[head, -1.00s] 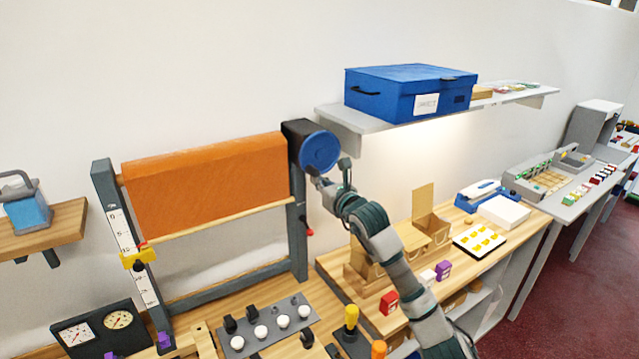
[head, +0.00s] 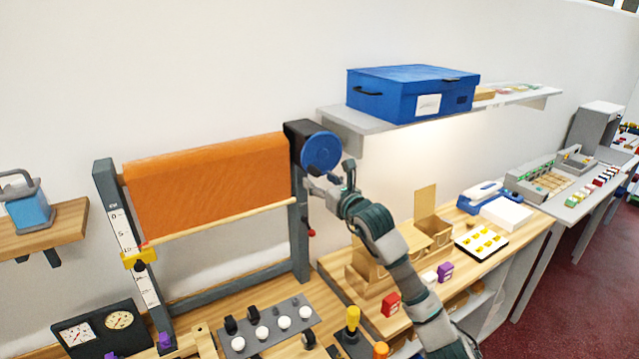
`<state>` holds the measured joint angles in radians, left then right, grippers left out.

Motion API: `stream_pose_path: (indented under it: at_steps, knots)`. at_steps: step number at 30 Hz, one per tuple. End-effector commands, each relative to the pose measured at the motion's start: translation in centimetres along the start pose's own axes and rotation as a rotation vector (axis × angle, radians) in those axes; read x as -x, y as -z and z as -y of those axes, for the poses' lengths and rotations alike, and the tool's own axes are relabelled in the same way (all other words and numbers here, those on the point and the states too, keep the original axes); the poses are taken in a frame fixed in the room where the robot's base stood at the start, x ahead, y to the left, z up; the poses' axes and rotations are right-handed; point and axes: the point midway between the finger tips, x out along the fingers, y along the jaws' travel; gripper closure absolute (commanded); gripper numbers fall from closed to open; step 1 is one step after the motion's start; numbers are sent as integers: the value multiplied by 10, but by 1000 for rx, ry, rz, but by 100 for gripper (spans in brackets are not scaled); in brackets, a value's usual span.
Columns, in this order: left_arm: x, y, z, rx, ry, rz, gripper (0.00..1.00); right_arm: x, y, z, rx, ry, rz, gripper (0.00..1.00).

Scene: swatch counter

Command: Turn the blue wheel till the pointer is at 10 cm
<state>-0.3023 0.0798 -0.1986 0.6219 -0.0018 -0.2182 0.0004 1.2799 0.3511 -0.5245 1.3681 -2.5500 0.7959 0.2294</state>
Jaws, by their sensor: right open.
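The blue wheel (head: 321,151) is a round disc on a black housing at the top right of the dark frame. An orange cloth roll (head: 207,187) hangs left of it, with a wooden bar along its lower edge. A white scale (head: 122,229) runs down the frame's left post. The yellow pointer (head: 139,258) sits on it below its middle; the exact reading is too small to tell. My right gripper (head: 332,176) is open at the wheel's lower right edge; whether it touches cannot be told. My left gripper is not in view.
A blue box (head: 412,93) stands on the grey shelf (head: 375,124) to the right of the wheel. Cardboard boxes (head: 425,235) stand on the wooden counter below.

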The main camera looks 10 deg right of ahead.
Motion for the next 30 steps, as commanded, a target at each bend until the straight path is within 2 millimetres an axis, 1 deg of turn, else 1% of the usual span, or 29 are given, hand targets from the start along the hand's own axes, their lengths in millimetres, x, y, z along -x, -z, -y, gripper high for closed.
stream_pose_path:
  at_steps: [1, 5, 18, 22, 30]
  knots:
    - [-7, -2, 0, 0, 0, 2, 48, 5, 4, 0, 1, 0, 1, 38]
    - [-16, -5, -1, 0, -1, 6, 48, 20, 5, 1, 1, 1, 0, 38]
    - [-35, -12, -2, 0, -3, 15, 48, 66, 3, 0, 1, 0, -1, 38]
    - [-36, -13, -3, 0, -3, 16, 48, 72, 2, 0, 0, 0, -1, 38]
    - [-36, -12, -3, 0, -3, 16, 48, 72, 1, 0, 0, 0, -1, 38]
